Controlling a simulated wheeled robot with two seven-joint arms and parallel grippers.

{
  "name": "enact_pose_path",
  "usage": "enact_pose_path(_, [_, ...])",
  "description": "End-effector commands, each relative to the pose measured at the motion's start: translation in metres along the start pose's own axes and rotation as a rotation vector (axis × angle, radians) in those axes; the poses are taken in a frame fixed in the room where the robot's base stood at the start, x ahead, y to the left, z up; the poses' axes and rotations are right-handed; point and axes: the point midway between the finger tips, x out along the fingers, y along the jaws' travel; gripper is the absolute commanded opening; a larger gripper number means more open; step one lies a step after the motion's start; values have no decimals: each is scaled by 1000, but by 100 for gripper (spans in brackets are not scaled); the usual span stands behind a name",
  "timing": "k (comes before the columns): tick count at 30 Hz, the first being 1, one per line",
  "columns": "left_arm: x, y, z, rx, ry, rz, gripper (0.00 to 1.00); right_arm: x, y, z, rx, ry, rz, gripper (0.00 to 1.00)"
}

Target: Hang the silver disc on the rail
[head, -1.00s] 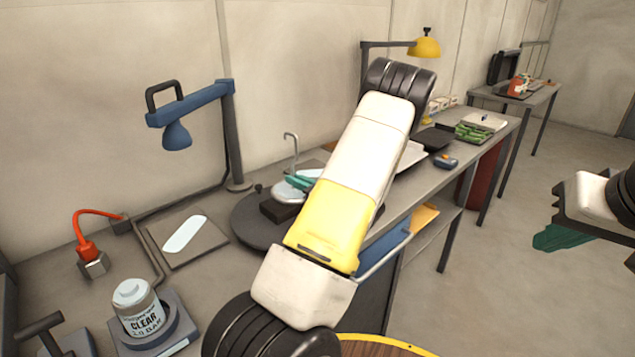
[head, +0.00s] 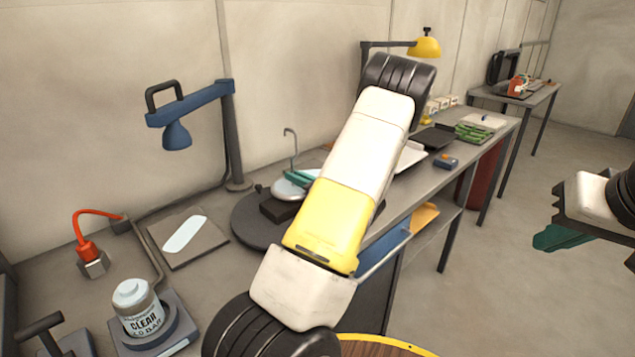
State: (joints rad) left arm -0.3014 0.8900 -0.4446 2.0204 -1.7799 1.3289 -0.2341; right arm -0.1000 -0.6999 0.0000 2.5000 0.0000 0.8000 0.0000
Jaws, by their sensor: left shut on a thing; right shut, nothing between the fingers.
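The silver disc (head: 283,190) shows as a pale round edge just above a dark round base on the bench, partly hidden by my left arm and gripper. A thin hooked metal rod (head: 291,148) rises above it and seems to be part of it. My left gripper (head: 299,179), with teal fingers, is shut on the disc; my yellow and white arm link covers much of the area to its right. My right gripper (head: 560,237), also teal-fingered, is shut and empty over the floor at the far right. I cannot pick out the rail with certainty.
A dark round base (head: 250,222) sits under the disc. A blue lamp (head: 186,105) stands at the left, with a red-hosed fitting (head: 87,248) and a labelled jar (head: 137,306) in front. A yellow lamp (head: 425,47), trays and green items (head: 474,133) are further along.

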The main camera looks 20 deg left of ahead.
Motion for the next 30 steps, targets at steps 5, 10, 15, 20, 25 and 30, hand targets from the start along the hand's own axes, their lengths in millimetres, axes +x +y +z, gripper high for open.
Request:
enact_pose_path(5, [0, 0, 29, -5, -1, -1, 0, 0, 0, 0, 0, 0, 0, 0])
enact_pose_path(10, [0, 0, 55, -5, 0, 0, 0, 0, 0, 0, 0, 0, 0, 0])
enact_pose_path(15, [0, 0, 80, -5, -1, 0, 0, 0, 0, 0, 0, 0, 0, 0])
enact_pose_path(20, [0, 0, 101, -4, -1, 0, 0, 0, 0, 0, 0, 0, 0, 0])
enact_pose_path(25, [0, 0, 110, -2, -1, 0, 0, 0, 0, 0, 0, 0, 0, 0])
enact_pose_path(30, [0, 0, 110, -1, -1, 0, 0, 0, 0, 0, 0, 0, 0, 0])
